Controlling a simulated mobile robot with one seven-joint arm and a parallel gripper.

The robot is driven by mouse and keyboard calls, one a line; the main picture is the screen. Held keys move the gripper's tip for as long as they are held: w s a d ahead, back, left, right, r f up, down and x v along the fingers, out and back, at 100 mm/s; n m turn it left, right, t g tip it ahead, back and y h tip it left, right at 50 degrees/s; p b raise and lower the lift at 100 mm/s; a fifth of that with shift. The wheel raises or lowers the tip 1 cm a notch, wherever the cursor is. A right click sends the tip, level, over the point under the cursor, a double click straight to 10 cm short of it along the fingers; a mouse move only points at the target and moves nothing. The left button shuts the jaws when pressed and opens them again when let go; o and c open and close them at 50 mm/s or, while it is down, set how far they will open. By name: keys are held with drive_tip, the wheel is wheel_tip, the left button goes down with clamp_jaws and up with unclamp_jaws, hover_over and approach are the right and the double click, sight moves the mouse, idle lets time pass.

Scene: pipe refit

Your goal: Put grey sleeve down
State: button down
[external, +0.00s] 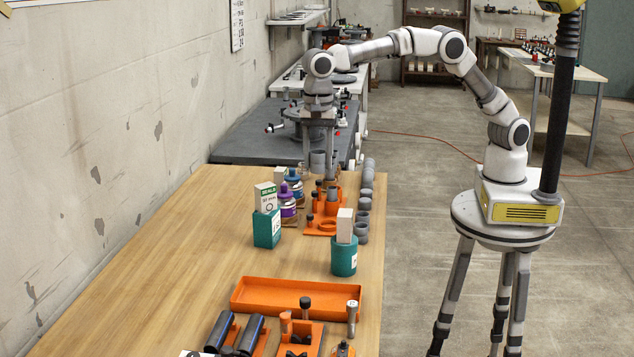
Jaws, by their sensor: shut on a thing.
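My gripper (319,165) points straight down above the far part of the wooden table. It is shut on a grey sleeve (317,160), which shows between its two fingers. The sleeve is small in the picture, and I cannot tell whether its lower end touches anything. An orange holder (325,222) with upright dark and grey pieces stands just in front of and below the gripper. Several other grey sleeves and rings (365,203) stand in a row along the table's right edge, to the right of the gripper.
Purple and blue bottles (288,205) stand left of the holder. Teal containers with boxes (267,228) (344,260) stand nearer. The wooden table's (180,270) left part is clear.

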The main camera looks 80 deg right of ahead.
drive_tip(key=s+a+f, duration=0.1)
drive_tip(key=s+a, duration=0.3)
drive_tip(key=a, duration=0.5)
drive_tip(key=s+a+f, duration=0.1)
drive_tip(key=s+a, duration=0.2)
drive_tip(key=a, duration=0.6)
hover_over(338, 298)
wheel_tip(338, 298, down, 16)
drive_tip(key=shift+f+b, duration=0.2)
drive_tip(key=shift+b, duration=0.1)
drive_tip(key=shift+f, duration=2.45)
drive_tip(key=shift+f+b, duration=0.2)
drive_tip(key=shift+b, duration=0.1)
drive_tip(key=shift+c, duration=1.5)
unclamp_jaws()
drive_tip(key=shift+a, duration=0.1)
drive_tip(key=shift+r, duration=0.15)
wheel_tip(338, 298, up, 12)
drive_tip(key=p, duration=0.1)
